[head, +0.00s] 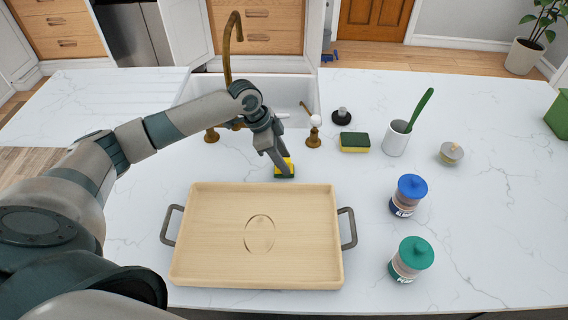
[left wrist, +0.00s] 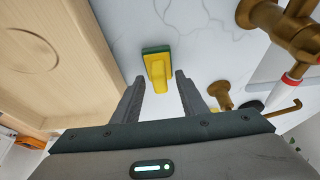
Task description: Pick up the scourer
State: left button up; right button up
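The scourer (head: 287,171), yellow with a dark green part, sits on the white counter just beyond the tray's far edge. My left gripper (head: 279,165) points down at it and partly covers it in the head view. In the left wrist view, the scourer (left wrist: 156,52) shows a green block with a yellow grip pointing towards me. The fingers of my left gripper (left wrist: 159,81) are open, one on each side of the yellow grip's near end, with gaps on both sides. My right gripper is not in view.
A wooden tray (head: 210,230) with dark handles lies in front. Right of the scourer are a green-yellow sponge (head: 354,143), a white cup (head: 396,140) with a green-handled tool, and blue-lidded (head: 408,195) and green-lidded (head: 411,259) jars. A sink with brass taps (head: 314,132) is behind.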

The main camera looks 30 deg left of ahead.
pick_arm(q)
jog(key=shift+d+f, duration=0.15)
jog(key=shift+f, duration=0.25)
jog(key=shift+c, duration=0.3)
grip_shut()
jog(key=shift+w+r, duration=0.1)
jog(key=shift+r, duration=0.1)
